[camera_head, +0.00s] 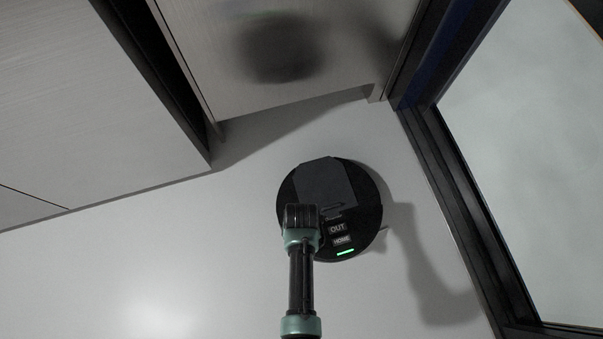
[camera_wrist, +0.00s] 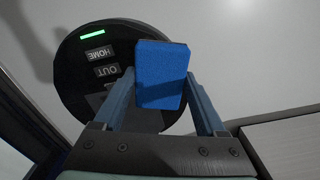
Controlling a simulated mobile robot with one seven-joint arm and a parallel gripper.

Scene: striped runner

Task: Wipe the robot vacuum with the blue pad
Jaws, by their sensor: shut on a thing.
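The robot vacuum (camera_head: 362,205) is a round black disc with a dark grey panel, OUT and HOME labels and a green light. It lies on the pale floor, in the middle of the head view. In the wrist view the robot vacuum (camera_wrist: 80,68) is behind the blue pad (camera_wrist: 161,72). The blue pad is a small rectangular block, held between the two fingers of my gripper (camera_wrist: 165,100). My gripper is shut on it, over the vacuum. I cannot tell whether the pad touches the vacuum. In the head view my arm hides the pad.
Pale wooden cabinets (camera_head: 95,85) stand at the upper left and top. A dark-framed glass panel (camera_head: 530,170) runs along the right side. The pale floor (camera_head: 190,250) is clear to the left of the vacuum.

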